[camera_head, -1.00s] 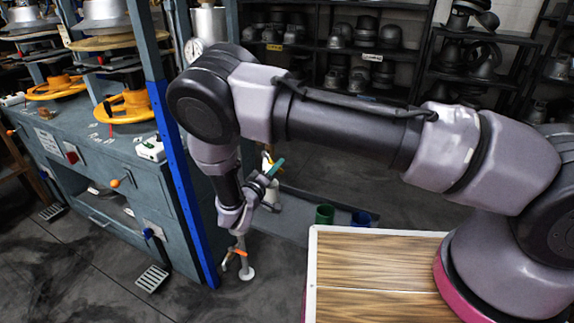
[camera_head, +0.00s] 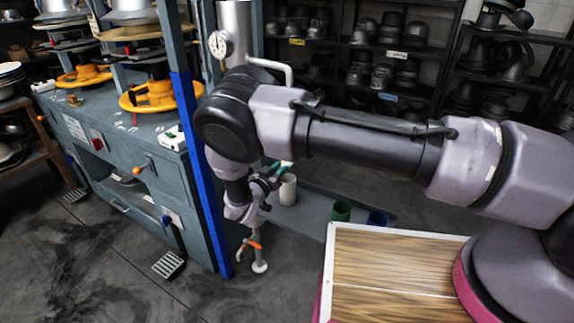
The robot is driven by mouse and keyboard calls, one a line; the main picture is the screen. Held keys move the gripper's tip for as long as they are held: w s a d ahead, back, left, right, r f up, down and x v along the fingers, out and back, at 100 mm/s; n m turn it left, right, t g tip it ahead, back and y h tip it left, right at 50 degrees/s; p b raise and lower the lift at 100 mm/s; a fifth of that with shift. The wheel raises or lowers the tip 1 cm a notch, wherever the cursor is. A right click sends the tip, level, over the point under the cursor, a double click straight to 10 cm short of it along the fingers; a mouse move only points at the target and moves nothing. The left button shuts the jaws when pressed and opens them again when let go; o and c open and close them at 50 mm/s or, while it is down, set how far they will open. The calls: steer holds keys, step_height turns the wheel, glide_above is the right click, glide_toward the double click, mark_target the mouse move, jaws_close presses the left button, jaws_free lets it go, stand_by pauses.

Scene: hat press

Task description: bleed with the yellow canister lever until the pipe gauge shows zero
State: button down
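A round white pipe gauge (camera_head: 217,44) sits on the front of a silver cylinder (camera_head: 234,30) behind the blue post. Its needle reading is too small to tell. A pale cream canister (camera_head: 288,191) stands just right of my gripper, partly hidden by my arm; I cannot make out a yellow lever on it. A teal-green piece (camera_head: 276,170) shows at its left. My gripper (camera_head: 268,184) is beside the canister, small and partly hidden by my own wrist. Whether it touches anything or is open does not show.
A thin floor-standing pipe with an orange handle (camera_head: 252,244) stands below my wrist. The blue post (camera_head: 190,150) and grey press bench (camera_head: 110,170) are close on the left. A green cup (camera_head: 341,211) and a blue cup (camera_head: 378,219) stand at the right.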

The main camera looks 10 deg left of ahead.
steer(key=shift+a+m, duration=0.3)
steer(key=shift+m, duration=0.4)
steer(key=c, duration=0.8)
jaws_free()
steer(key=shift+w, duration=0.1)
steer(key=shift+o, duration=0.2)
steer(key=v, duration=1.1)
